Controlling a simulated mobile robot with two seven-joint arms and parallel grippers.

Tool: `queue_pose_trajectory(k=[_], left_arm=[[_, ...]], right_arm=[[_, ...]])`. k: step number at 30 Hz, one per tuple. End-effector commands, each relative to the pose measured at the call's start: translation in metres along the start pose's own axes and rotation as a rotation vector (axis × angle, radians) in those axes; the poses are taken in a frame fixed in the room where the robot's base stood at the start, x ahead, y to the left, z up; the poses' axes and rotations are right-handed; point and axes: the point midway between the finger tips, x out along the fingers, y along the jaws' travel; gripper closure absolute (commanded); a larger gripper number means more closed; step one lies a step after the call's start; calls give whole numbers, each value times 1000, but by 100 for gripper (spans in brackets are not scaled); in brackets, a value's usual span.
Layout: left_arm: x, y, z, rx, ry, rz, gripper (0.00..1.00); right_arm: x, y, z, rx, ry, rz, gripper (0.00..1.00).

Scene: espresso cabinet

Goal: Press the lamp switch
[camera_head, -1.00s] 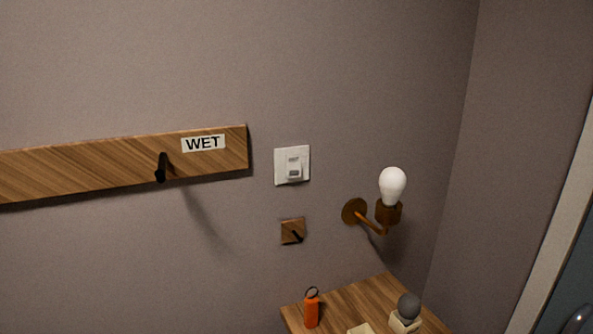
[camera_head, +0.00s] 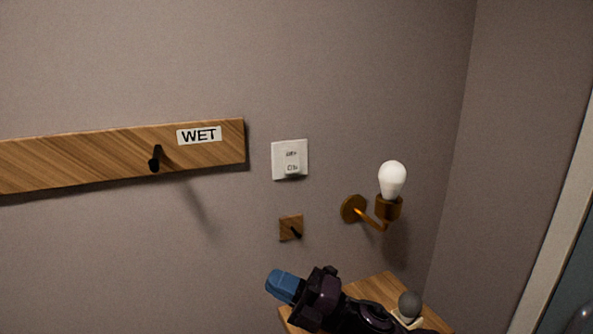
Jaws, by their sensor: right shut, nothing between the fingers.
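My right gripper (camera_head: 281,285) shows at the bottom centre, over the wooden shelf, with blue fingertips shut and pointing left. It is well below the switch in the picture and not touching it. My left gripper is not in view.
A wooden rail (camera_head: 120,155) with a black peg and a WET label is on the left. A small wooden peg block (camera_head: 291,228) is below the switch. A dark ball on a pale base (camera_head: 409,304) sits on the wooden shelf (camera_head: 377,287). The wall around the switch is clear.

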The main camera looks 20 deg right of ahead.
Motion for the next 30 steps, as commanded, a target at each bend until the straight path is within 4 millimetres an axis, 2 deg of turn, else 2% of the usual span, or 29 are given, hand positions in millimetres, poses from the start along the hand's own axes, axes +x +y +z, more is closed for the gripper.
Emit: queue_pose_trajectory(k=[1, 6, 12, 17, 23, 30], left_arm=[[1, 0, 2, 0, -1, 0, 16], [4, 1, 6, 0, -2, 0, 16], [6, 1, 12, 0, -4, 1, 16], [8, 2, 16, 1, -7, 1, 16], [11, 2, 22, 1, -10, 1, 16], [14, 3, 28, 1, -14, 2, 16]], right_arm=[[10, 7, -5, -73, 71, -4, 100], [34, 25, -23, -318, 302, -23, 100], [50, 38, -39, -607, 558, -66, 100], [56, 44, -43, -837, 752, -118, 100], [58, 52, -36, -1122, 974, -211, 100], [57, 68, -9, -1455, 1206, -375, 100]])
